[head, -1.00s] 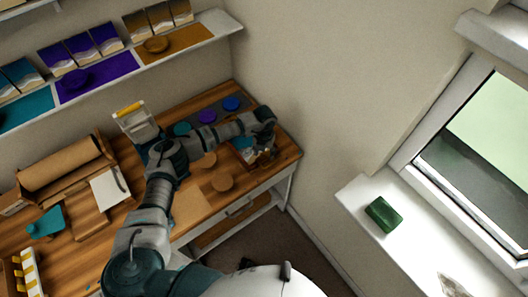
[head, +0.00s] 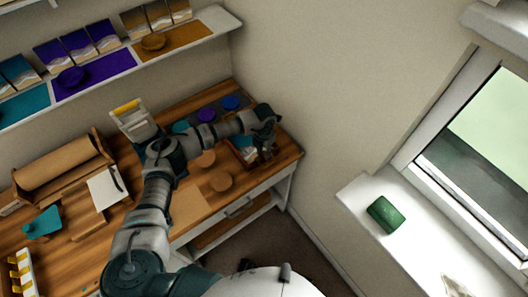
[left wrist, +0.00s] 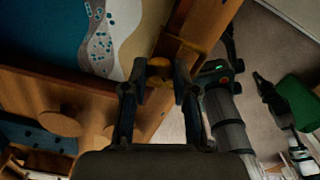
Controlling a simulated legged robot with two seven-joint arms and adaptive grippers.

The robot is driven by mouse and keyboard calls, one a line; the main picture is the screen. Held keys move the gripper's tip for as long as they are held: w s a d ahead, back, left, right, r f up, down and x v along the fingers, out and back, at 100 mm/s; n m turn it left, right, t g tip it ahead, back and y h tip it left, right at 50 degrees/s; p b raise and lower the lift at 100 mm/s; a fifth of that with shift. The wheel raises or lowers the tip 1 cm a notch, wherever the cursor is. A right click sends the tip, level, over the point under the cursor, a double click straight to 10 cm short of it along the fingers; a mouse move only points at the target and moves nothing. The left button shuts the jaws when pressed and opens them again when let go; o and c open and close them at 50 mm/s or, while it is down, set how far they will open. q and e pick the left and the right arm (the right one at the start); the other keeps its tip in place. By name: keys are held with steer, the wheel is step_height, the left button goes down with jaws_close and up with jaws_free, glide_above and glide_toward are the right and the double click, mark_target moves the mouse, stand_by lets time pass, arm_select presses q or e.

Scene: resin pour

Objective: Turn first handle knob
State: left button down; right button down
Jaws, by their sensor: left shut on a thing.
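In the left wrist view, a small round orange-yellow knob (left wrist: 160,69) sits at the edge of a wooden tray (left wrist: 205,25). The tray holds a teal, white and sand-coloured picture (left wrist: 70,35). My left gripper (left wrist: 159,82) is shut on the knob, one finger at each side. In the head view, my left gripper (head: 264,152) is at the right end of the bench, beside the tray (head: 231,146); the knob is too small to make out there. A dark claw-like shape in the left wrist view, perhaps my right gripper (left wrist: 264,88), is too unclear to read.
The wooden bench (head: 75,255) carries round wooden discs (head: 221,181), coloured pots (head: 206,115) and a paper sheet (head: 105,188). The wall stands close behind the bench's right end. A green block (head: 385,214) lies on the windowsill (head: 360,200). Floor in front is open.

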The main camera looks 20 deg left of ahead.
arm_select(q)
steer(key=m+b, duration=0.2)
steer(key=m, duration=0.4)
steer(key=shift+f+b, duration=0.15)
steer(key=shift+b, duration=0.25)
steer(key=m+b, duration=0.3)
steer(key=m, duration=0.4)
steer(key=shift+m, duration=0.4)
arm_select(e)
steer(key=w+a+r, duration=0.2)
steer(key=w+r, duration=0.8)
steer(key=w, duration=0.2)
arm_select(q)
steer(key=m+b, duration=0.3)
steer(key=m, duration=0.3)
steer(key=m+b, duration=0.3)
steer(key=m, duration=0.4)
steer(key=shift+r+m, duration=0.2)
steer(key=shift+m, duration=0.4)
arm_select(e)
step_height(320, 180, up, 16)
steer(key=w+t, duration=0.2)
steer(key=shift+a, duration=0.15)
steer(key=shift+w+f, duration=0.15)
arm_select(q)
steer(key=c, duration=0.9)
jaws_free()
